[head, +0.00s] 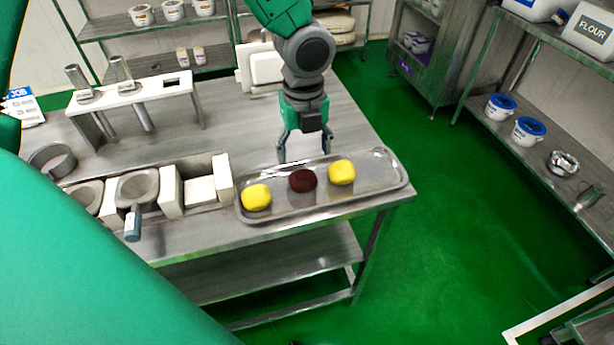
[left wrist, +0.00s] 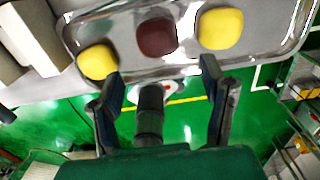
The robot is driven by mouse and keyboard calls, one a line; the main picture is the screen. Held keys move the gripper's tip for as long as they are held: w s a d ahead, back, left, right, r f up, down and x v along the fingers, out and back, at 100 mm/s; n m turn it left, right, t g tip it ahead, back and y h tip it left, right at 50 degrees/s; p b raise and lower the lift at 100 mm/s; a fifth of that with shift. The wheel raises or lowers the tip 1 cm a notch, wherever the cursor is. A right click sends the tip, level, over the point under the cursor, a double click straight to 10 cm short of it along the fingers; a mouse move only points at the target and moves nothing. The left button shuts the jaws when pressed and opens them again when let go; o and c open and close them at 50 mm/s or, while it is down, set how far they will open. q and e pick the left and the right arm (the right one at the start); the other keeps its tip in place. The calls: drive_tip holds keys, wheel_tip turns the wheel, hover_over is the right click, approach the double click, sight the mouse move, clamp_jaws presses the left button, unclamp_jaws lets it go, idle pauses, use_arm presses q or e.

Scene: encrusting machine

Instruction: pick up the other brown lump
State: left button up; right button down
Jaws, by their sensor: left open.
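A dark brown lump (head: 302,181) lies in the metal tray (head: 388,186) between two yellow lumps, one on the left (head: 257,197) and one on the right (head: 342,172). It is the only brown lump I can make out. My left gripper (head: 304,158) points down at the far side of the tray, behind the brown lump, open and empty. In the left wrist view the brown lump (left wrist: 157,37) shows beyond and between the spread fingers (left wrist: 160,72), apart from both. My right gripper is not in view.
The tray sits at the right end of a steel table (head: 225,150). Left of it are white machine blocks (head: 199,190), a cup with a handle (head: 137,188) and a white stand with tubes (head: 133,92). Shelves with tubs (head: 528,131) stand at the right, across open green floor.

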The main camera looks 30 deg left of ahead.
sight(303, 174)
use_arm(q)
wheel_tip(303, 174, down, 4)
drive_tip(key=shift+w+f, duration=0.1)
drive_tip(key=shift+w, duration=0.05)
drive_tip(key=f, duration=0.4)
drive_tip(key=shift+a+f, duration=0.35)
drive_tip(key=shift+a, duration=0.05)
drive_tip(key=shift+w+f, duration=0.1)
drive_tip(key=shift+f, duration=0.3)
drive_tip(key=shift+d+r, duration=0.1)
drive_tip(key=c, duration=1)
